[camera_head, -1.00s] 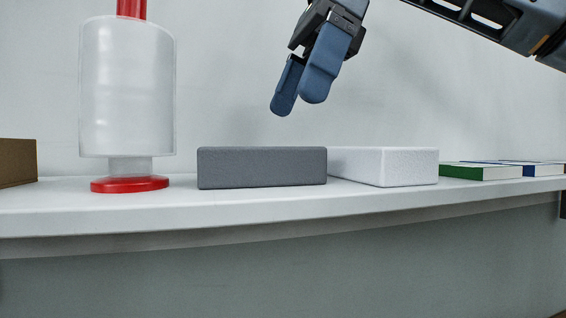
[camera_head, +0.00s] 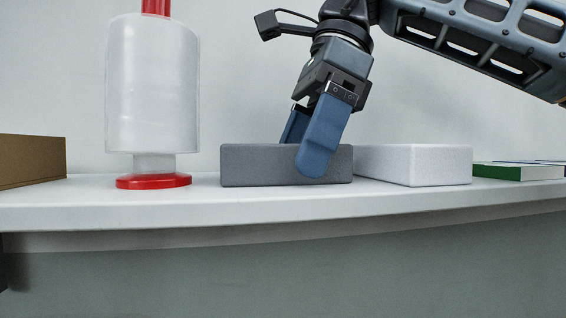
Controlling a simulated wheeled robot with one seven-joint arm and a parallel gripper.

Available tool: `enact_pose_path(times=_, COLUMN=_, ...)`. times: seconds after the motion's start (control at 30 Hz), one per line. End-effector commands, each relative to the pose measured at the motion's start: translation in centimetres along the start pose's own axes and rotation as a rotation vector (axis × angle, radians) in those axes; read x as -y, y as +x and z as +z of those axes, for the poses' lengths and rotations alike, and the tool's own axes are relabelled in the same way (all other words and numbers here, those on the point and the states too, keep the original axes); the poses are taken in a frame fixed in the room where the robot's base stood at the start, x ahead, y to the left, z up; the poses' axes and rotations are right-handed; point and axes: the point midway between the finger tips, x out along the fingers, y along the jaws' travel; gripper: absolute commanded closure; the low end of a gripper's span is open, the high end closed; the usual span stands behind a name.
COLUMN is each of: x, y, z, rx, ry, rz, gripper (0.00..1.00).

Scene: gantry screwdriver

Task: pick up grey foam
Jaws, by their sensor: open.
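The grey foam (camera_head: 255,166) is a dark grey rectangular block lying flat on the white shelf (camera_head: 300,204). My gripper (camera_head: 302,158) is at the block, tilted, with its blue fingers pointing down and to the left. One finger is in front of the block's near face, right of its middle. The other finger is farther back, and its tip is hidden behind the block. The jaws are open, with the block between them. I cannot tell whether either finger touches it.
A white foam block (camera_head: 420,166) lies close to the grey foam's right end. A clear wrap roll on a red stand (camera_head: 152,90) stands to the left, and a brown box (camera_head: 32,160) is farther left. Books (camera_head: 515,171) lie at the right. The shelf's front edge is near.

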Motion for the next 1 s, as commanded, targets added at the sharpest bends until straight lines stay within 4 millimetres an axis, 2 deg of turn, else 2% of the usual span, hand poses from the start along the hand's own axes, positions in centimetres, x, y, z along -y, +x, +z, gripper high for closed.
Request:
enact_pose_path(times=0.07, x=0.0, y=0.0, z=0.0, rx=0.0, ry=0.0, rz=0.0, gripper=0.0)
enact_pose_path(times=0.53, x=0.0, y=-0.1, z=0.0, rx=0.0, ry=0.001, rz=0.0, gripper=0.44)
enact_pose_path(times=0.83, x=0.0, y=-0.2, z=0.1, rx=0.0, ry=0.001, rz=-0.001, gripper=0.45)
enact_pose_path(times=1.0, x=0.1, y=-1.2, z=0.5, rx=0.0, ry=0.001, rz=-0.002, gripper=0.45)
